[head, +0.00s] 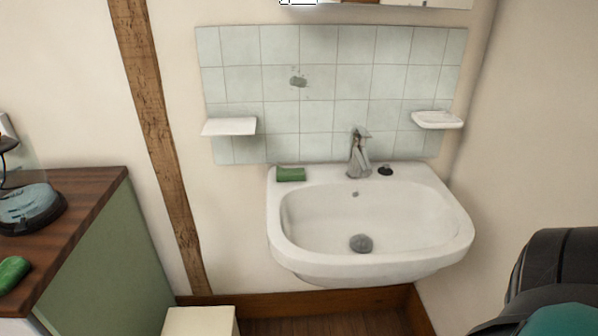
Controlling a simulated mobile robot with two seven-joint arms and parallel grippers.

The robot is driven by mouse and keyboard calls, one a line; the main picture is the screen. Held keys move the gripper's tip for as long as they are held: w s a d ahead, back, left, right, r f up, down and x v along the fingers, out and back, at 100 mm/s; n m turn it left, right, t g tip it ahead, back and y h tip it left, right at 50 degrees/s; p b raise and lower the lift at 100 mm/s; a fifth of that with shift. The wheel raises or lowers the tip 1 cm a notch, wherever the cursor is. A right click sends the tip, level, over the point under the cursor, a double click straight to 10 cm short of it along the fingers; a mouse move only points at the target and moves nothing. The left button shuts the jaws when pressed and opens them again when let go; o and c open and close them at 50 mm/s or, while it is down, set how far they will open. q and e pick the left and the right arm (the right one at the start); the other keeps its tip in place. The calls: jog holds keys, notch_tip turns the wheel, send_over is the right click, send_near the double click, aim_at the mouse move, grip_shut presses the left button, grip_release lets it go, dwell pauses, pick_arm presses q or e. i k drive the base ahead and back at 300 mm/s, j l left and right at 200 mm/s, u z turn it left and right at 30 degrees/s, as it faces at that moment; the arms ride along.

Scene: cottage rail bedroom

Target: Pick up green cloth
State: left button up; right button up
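A small folded green cloth (290,174) lies flat on the back left corner of the white sink's rim (278,222). It is left of the tap and apart from it, and nothing covers it. A second green object (12,274), rounded and long, lies at the front edge of the wooden-topped cabinet at the far left; I cannot tell what it is. Neither of my grippers shows in the head view.
A grey tap (358,155) and a small dark stopper (386,170) are on the sink's back rim. White shelves (229,127) jut from the tiles. A pale box (200,322) is on the floor below. A dark padded thing (561,262) fills the lower right.

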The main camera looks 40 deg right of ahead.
aim_at(283, 174)
jog(key=i+j+z, duration=0.1)
jog(key=z, duration=1.2)
